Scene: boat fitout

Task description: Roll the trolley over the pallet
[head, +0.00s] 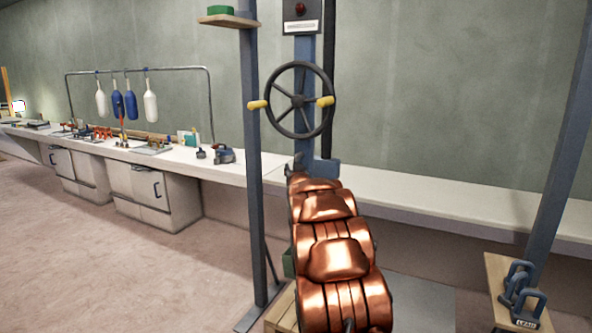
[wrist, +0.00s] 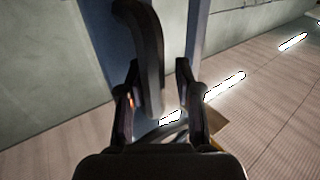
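The trolley cannot be made out in either view. A dark handwheel (head: 291,130) with two yellow handles is mounted on a blue post in the head view. My copper-coloured arm reaches up to just below it and hides the post's lower part. In the wrist view my gripper (wrist: 158,68) has its two fingers apart, with a dark curved bar (wrist: 150,45), probably the wheel's rim, between or just beyond them. Contact cannot be told.
A red-buttoned control box (head: 300,12) tops the post. A blue-grey upright (head: 252,160) stands left of the wheel, and a slanted one (head: 560,140) stands at right. A long white bench (head: 420,200) runs along the wall. The floor at left is clear.

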